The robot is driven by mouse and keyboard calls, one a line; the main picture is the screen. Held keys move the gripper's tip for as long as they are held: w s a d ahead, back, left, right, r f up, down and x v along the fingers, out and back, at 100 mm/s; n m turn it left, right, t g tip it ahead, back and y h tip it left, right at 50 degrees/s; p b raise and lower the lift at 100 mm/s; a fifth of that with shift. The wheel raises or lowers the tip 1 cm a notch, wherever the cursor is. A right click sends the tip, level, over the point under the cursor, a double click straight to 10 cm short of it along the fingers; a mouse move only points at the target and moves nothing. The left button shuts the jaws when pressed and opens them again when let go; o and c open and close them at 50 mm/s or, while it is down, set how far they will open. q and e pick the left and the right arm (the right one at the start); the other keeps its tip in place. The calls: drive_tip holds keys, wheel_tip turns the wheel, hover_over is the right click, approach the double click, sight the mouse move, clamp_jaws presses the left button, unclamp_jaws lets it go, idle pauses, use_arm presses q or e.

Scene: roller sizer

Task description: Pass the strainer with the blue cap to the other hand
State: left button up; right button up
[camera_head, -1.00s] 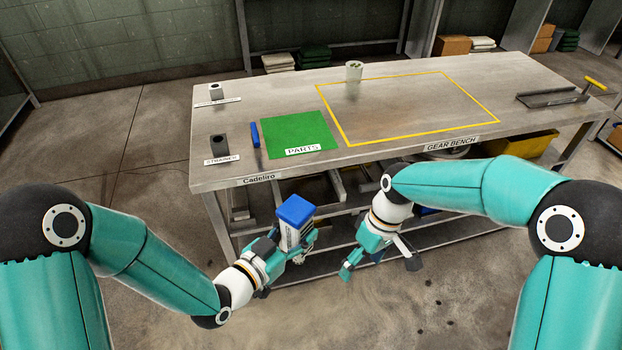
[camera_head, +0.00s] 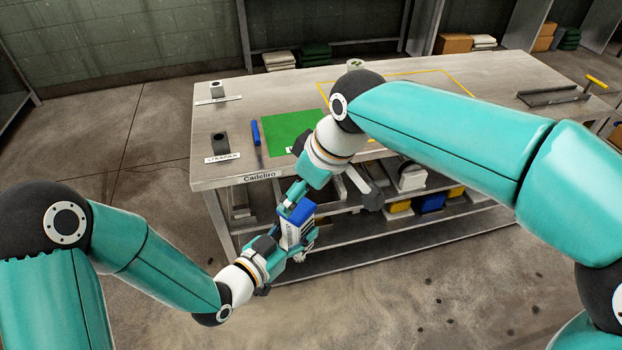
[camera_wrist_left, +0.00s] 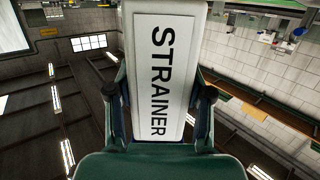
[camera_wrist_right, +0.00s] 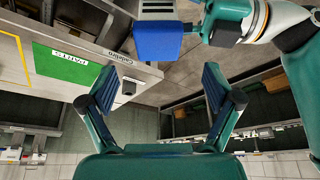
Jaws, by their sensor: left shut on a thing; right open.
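The strainer (camera_head: 291,236) is a pale box with a blue cap (camera_head: 296,215). It is upright in my left gripper (camera_head: 292,246), in front of the bench and off its top. The left wrist view shows its white face (camera_wrist_left: 158,75) lettered STRAINER between the fingers. My right gripper (camera_head: 325,200) is above and just beyond the cap in the head view, its fingers partly hidden. In the right wrist view the right gripper (camera_wrist_right: 160,90) is open and empty, and the blue cap (camera_wrist_right: 157,41) is ahead of the fingertips, apart from them.
The bench (camera_head: 225,120) bears a green parts mat (camera_head: 285,130), a blue-handled tool (camera_head: 256,134) and a dark holder (camera_head: 219,143) by the STRAINER label. Its front edge is close to my right gripper. Bins (camera_head: 432,201) stand on the lower shelf. The floor at front is clear.

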drive_tip(key=x, duration=0.8)
drive_tip(key=shift+f, duration=0.1)
drive_tip(key=c, duration=1.2)
use_arm(q)
drive_tip(key=o, duration=0.8)
use_arm(e)
drive_tip(key=shift+c, duration=1)
use_arm(q)
drive_tip(key=o, duration=0.6)
